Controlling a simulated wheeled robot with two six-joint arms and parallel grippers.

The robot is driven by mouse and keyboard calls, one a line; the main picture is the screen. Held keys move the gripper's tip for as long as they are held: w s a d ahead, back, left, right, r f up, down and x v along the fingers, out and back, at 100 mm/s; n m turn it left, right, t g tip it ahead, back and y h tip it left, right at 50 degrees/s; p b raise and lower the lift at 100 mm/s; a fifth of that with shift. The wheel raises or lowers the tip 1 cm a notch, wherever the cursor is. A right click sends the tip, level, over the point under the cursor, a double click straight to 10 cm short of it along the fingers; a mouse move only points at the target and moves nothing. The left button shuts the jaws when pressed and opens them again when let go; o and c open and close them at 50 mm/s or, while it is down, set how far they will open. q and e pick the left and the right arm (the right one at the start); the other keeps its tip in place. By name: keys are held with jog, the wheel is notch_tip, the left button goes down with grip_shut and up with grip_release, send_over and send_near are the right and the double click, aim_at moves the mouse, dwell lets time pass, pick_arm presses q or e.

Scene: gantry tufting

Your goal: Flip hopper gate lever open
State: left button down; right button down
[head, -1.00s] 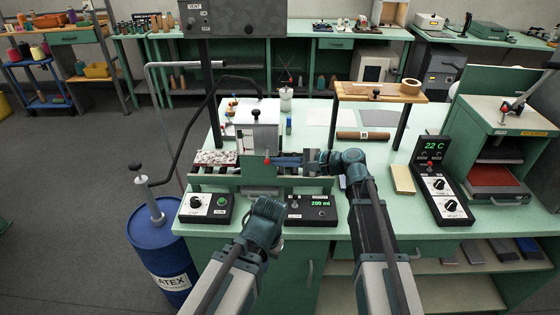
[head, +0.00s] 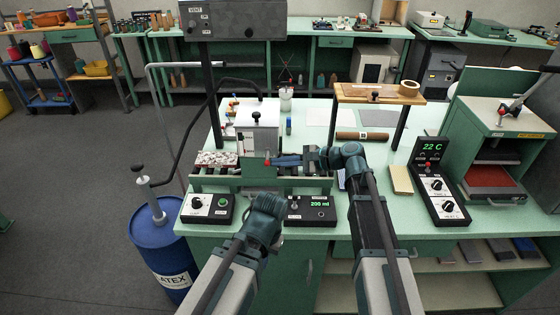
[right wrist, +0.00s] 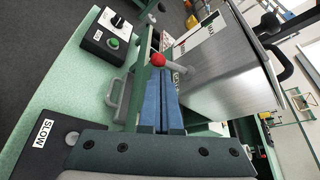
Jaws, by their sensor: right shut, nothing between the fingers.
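The hopper (head: 266,137) is a pale metal box on the green bench rig. Its gate lever is a short grey rod with a red ball knob (head: 267,158), low on the hopper's front. My right gripper (head: 276,160) reaches in from the right, and its blue fingers are shut and empty beside the knob. In the right wrist view the shut fingers (right wrist: 163,97) point at the lever, whose red knob (right wrist: 157,60) is just beyond their tips. I cannot tell whether they touch. My left arm ends in front of the bench, with its fingers hidden behind its wrist.
A wooden shelf (head: 380,94) stands to the right. A blue drum (head: 162,250) is on the floor at left.

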jog(key=shift+r+m+g+p, duration=0.25)
jog(key=shift+m+g+p, duration=0.05)
jog(key=shift+p, duration=0.1)
jog(key=shift+r+m+g+p, duration=0.35)
jog(key=shift+m+g+p, duration=0.35)
jog(key=shift+m+p, duration=0.1)
dwell(2.0)
jog(key=shift+r, duration=0.15)
jog(key=shift+r+p, duration=0.7)
jog(key=shift+p, duration=0.1)
